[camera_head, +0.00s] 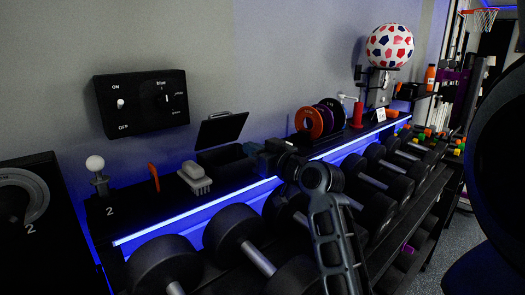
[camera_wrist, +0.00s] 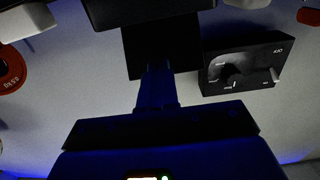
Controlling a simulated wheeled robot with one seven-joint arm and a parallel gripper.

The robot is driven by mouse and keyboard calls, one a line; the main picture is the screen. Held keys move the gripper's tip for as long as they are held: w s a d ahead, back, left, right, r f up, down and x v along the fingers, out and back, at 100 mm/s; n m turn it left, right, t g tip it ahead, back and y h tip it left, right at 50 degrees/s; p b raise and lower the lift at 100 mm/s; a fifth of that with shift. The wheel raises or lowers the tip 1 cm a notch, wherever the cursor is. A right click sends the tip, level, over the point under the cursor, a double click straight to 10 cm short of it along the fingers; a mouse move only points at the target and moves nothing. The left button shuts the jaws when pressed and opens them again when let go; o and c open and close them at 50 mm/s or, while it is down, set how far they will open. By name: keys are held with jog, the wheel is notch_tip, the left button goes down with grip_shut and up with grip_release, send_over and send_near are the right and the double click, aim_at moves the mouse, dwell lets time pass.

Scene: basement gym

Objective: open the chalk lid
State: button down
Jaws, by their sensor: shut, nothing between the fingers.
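The chalk box (camera_head: 228,163) is a dark open-topped box on the shelf ledge against the wall. Its black lid (camera_head: 221,129) stands raised and tilted above the box, so the lid is open. My gripper (camera_head: 262,153) is just right of the box in the head view, partly dark against it. In the wrist view, my gripper (camera_wrist: 155,85) shows as narrow fingers closed together and empty, close to a dark panel (camera_wrist: 160,42) that looks like the lid. I cannot tell whether they touch. The inside of the box is mostly hidden.
A black switch panel (camera_head: 141,102) is on the wall to the left. A grey-white block (camera_head: 194,177) and a white-knobbed lever (camera_head: 96,164) stand left of the box. Coloured plates (camera_head: 309,122) stand to its right. Several dumbbells (camera_head: 235,232) fill the rack in front.

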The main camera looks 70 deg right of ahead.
jog(key=shift+w+d, duration=0.2)
jog(key=shift+w, duration=0.15)
